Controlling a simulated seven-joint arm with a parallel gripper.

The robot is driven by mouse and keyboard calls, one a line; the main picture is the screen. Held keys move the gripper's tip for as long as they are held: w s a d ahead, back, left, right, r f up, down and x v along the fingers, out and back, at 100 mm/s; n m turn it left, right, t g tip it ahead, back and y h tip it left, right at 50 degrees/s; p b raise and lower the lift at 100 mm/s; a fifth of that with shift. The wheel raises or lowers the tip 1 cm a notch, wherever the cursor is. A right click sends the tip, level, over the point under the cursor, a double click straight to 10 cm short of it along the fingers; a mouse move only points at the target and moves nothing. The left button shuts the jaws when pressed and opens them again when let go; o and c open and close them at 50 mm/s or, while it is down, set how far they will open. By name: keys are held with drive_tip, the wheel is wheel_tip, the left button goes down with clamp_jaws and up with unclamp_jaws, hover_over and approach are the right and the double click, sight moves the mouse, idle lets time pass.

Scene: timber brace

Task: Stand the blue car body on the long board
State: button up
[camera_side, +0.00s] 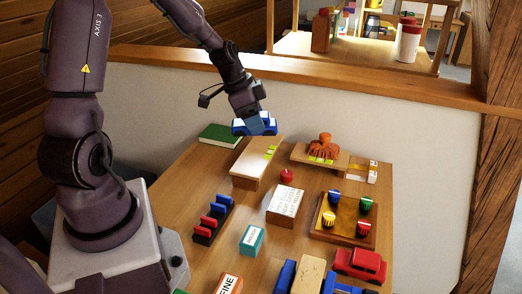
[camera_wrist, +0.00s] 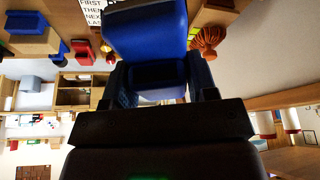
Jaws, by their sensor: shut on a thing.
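My gripper (camera_side: 255,117) is shut on the blue car body (camera_side: 240,130) and holds it in the air. The car body is blue with white patches. In the wrist view the blue car body (camera_wrist: 148,40) fills the top middle, between the two dark fingers of my gripper (camera_wrist: 162,85). A pale board (camera_side: 248,165), which looks like the long board, lies on the table below. It has yellow-green pieces near its far end. In the side view the car body appears above the board's far end, apart from it; the exact height is hard to tell.
Right of the board are a second board with an orange shaggy figure (camera_side: 323,146), a lettered block (camera_side: 287,200) with a red knob (camera_side: 287,176) behind it, and a tray of coloured pieces (camera_side: 322,227). A green book (camera_side: 220,136) lies left. A red car (camera_side: 360,264) stands front right.

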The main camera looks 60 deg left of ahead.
drive_tip(key=s+a+r+n+y, duration=0.1)
drive_tip(key=s+a+n+y, duration=0.2)
drive_tip(key=s, duration=0.4)
drive_tip(key=n+h, duration=0.1)
drive_tip(key=n, duration=0.1)
approach(261, 148)
drive_tip(key=shift+w+d+f, duration=0.15)
drive_tip(key=shift+w+f, duration=0.5)
drive_tip(key=shift+f, duration=0.15)
drive_tip(key=shift+w+f, duration=0.1)
drive_tip(key=shift+f, duration=0.15)
drive_tip(key=shift+w+a+f+t, duration=0.1)
drive_tip(key=shift+f+t, duration=0.05)
drive_tip(key=shift+f, duration=0.7)
drive_tip(key=shift+w+a+f+t, duration=0.1)
drive_tip(key=shift+a+f+t, duration=0.05)
drive_tip(key=shift+f, duration=0.75)
drive_tip(key=shift+f, duration=0.1)
drive_tip(key=o, duration=0.9)
drive_tip(key=shift+o, duration=0.2)
